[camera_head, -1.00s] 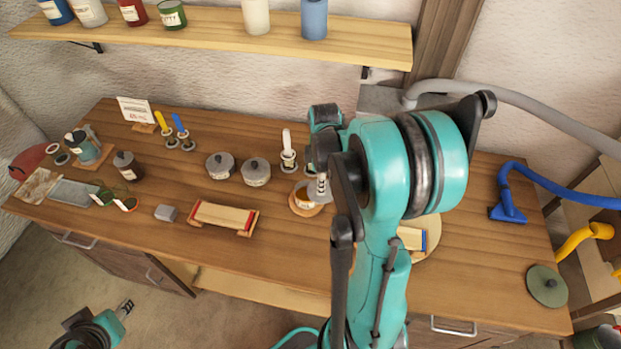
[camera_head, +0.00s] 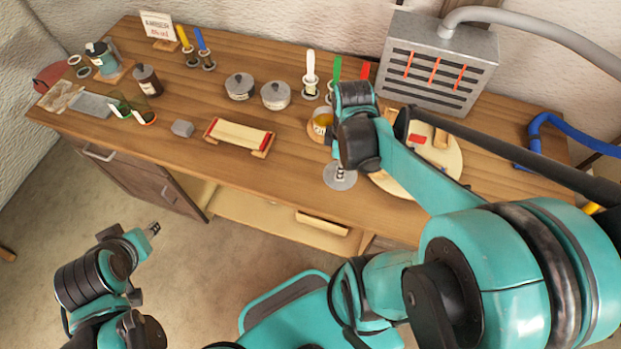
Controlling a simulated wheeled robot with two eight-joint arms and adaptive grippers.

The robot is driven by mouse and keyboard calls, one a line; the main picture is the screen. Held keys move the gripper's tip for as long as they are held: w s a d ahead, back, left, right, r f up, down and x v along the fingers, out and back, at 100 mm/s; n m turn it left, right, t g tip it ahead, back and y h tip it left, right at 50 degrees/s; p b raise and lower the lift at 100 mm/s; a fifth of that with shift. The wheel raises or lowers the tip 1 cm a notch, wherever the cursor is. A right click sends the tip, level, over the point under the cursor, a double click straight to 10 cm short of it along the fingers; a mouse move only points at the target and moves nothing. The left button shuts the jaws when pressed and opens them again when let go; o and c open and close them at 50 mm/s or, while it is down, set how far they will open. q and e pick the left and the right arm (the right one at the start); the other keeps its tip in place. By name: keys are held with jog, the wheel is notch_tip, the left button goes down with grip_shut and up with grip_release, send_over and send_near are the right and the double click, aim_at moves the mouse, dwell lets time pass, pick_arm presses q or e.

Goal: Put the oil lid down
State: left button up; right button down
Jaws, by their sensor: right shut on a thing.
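My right gripper (camera_head: 341,168) points down and is shut on the oil lid (camera_head: 341,180), a round grey disc. The lid is near the front edge of the bench, in front of and a little right of the oil pot (camera_head: 322,122). The pot is uncovered and shows amber oil inside. My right wrist hides part of the pot and most of the gripper. I cannot tell whether the lid touches the bench top. My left gripper (camera_head: 154,229) is over the floor, away from the bench, and too small to tell open from shut.
A round pale board (camera_head: 449,170) with small pieces lies right of the lid. Two grey lidded pots (camera_head: 240,88) stand at the back middle. A lath rack with red ends (camera_head: 240,136) lies left. A grey slotted heater (camera_head: 437,65) stands at the back right. Wood between rack and lid is clear.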

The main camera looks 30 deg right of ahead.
jog(key=w+a+f+b, duration=0.1)
jog(key=w+f, duration=0.1)
jog(key=w, duration=0.1)
jog(key=w+a+f+b, duration=0.1)
jog(key=w+a+f, duration=0.1)
jog(key=w, duration=0.1)
jog(key=w+a+f+b, duration=0.1)
jog(key=w+f, duration=0.1)
jog(key=w, duration=0.1)
jog(key=shift+w+a+f+b, duration=0.25)
jog(key=shift+w+a+b, duration=0.05)
jog(key=shift+w, duration=0.05)
jog(key=shift+f+b, duration=0.9)
jog(key=shift+f, duration=1.1)
jog(key=shift+r, duration=0.1)
jog(key=c, duration=1.4)
grip_release()
jog(key=shift+f, duration=0.2)
jog(key=shift+o, duration=0.2)
